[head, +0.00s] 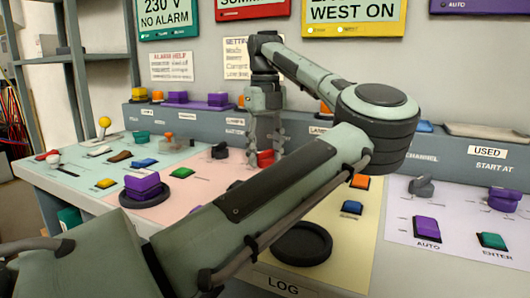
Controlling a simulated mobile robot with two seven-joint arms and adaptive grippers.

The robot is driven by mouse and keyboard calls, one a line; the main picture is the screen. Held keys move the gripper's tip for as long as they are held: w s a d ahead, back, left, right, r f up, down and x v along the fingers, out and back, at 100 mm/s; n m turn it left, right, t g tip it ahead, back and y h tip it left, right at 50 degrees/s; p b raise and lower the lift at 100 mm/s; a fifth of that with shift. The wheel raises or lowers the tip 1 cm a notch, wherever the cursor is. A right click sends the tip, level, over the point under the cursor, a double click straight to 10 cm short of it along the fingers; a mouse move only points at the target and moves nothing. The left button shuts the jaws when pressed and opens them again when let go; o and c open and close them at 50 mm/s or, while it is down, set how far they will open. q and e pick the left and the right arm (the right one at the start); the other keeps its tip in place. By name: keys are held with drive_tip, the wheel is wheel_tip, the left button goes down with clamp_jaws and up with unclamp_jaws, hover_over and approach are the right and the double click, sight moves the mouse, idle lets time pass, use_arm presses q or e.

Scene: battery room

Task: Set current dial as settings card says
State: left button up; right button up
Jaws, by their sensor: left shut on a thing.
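The settings card (237,60) hangs on the back wall, partly covered by my arm. The words Mode, Memory and Current show on it, but their values are hidden or too small to read. My left gripper (264,160) points down at the back of the pink panel (200,175), shut on a small red piece (266,158). The fingers hide most of that piece, so I cannot tell its setting or be sure it is the current dial. A dark knob (220,151) stands just left of the gripper. My right gripper is out of view.
A purple block (143,186) on a round dark base stands at the front left. A grey knob (421,187) and purple and teal buttons are on the right panel. A black ring (302,244) lies in front of my forearm. A shelf rack stands behind left.

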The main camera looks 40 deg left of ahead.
use_arm(q)
drive_tip(key=shift+r+n+p, duration=0.1)
drive_tip(key=shift+n+p, duration=0.2)
drive_tip(key=shift+n, duration=1.1)
drive_tip(key=n+p, duration=0.1)
drive_tip(key=n, duration=0.2)
drive_tip(key=shift+n+p, duration=0.3)
drive_tip(key=shift+n, duration=1)
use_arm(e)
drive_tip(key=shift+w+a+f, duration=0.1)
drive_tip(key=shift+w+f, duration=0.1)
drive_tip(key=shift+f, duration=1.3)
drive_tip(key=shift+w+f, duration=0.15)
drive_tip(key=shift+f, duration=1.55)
